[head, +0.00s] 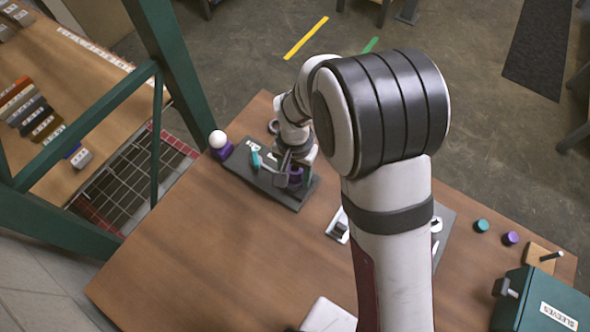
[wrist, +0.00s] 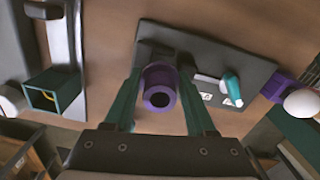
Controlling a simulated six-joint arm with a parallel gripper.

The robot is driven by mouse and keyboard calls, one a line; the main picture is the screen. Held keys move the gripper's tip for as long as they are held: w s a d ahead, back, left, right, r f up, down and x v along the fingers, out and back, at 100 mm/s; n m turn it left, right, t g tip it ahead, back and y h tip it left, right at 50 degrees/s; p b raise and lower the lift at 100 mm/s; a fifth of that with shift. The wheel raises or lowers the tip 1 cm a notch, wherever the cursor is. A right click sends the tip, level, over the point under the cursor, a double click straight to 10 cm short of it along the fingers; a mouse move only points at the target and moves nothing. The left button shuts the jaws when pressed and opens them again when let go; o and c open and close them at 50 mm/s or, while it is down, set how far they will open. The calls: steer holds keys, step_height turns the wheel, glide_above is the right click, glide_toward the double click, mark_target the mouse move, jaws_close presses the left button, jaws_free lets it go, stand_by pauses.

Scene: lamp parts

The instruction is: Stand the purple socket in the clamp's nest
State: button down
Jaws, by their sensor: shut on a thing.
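The purple socket (wrist: 160,90) is a short hollow cylinder, its open end facing the wrist camera. My gripper (wrist: 163,101) has its teal fingers on either side of it and is shut on it. In the head view the socket (head: 295,176) shows under my gripper, over the near right part of the dark clamp board (head: 292,199). The clamp's teal-tipped lever (wrist: 232,86) lies to the right of the socket in the wrist view. A black block shows behind the socket. The nest is hidden, and I cannot tell whether the socket is seated in it.
A purple piece (head: 222,152) with a white ball (head: 217,139) stands at the board's far left end. Teal (head: 481,225) and purple (head: 510,238) round parts and a green sleeves box (head: 545,300) are at the right. The table's front left is clear.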

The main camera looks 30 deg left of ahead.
steer(key=shift+f, duration=0.45)
steer(key=shift+f, duration=0.2)
steer(key=shift+f, duration=0.15)
stand_by(0.4)
